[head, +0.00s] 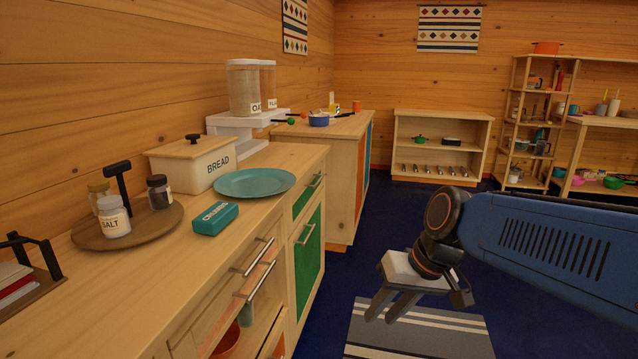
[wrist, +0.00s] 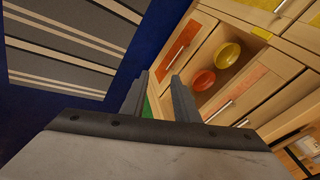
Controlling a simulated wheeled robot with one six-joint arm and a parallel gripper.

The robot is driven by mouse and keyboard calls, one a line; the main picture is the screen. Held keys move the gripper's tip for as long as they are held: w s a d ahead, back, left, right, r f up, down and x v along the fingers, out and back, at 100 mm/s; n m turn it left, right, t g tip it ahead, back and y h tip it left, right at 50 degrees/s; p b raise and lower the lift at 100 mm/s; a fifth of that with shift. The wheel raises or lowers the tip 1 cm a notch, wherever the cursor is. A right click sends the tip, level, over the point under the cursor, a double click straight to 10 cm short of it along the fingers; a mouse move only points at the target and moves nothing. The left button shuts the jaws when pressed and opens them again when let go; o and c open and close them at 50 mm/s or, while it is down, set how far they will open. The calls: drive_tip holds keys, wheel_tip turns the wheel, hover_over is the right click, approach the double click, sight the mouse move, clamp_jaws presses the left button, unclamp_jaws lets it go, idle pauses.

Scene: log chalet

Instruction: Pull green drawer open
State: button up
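The green drawer (head: 303,199) is the small green-fronted panel at the top of the cabinet's far end in the head view, and it looks shut. Its silver bar handle (head: 316,179) runs along its front. A larger green door (head: 310,255) with its own bar handle is below it. My gripper (head: 382,319) is right of the cabinet, low over the floor, with its fingers pointing down. In the wrist view the fingers (wrist: 161,88) stand apart with nothing held. A sliver of green (wrist: 147,108) shows between them; I cannot tell which panel it is.
A teal plate (head: 254,183) and a bread box (head: 193,162) stand on the counter. The wrist view shows an orange panel (wrist: 182,42) and an open compartment with a yellow bowl (wrist: 229,55) and a red bowl (wrist: 203,80). A striped rug (head: 420,333) lies on clear floor.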

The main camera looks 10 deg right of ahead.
drive_tip(key=w+a+r+m+y, duration=0.1)
drive_tip(key=w+a+r+y, duration=0.15)
drive_tip(key=w, duration=0.55)
drive_tip(key=w+a+r+y, duration=0.1)
drive_tip(key=w+a+y, duration=0.2)
drive_tip(key=w, duration=0.4)
drive_tip(key=m+t+y, duration=0.4)
drive_tip(key=m+t, duration=0.5)
drive_tip(key=t, duration=0.3)
approach(320, 179)
drive_tip(key=x, duration=1)
drive_tip(key=shift+s+a+f, duration=0.1)
drive_tip(key=shift+a+f, duration=0.05)
drive_tip(key=shift+f, duration=0.2)
clamp_jaws()
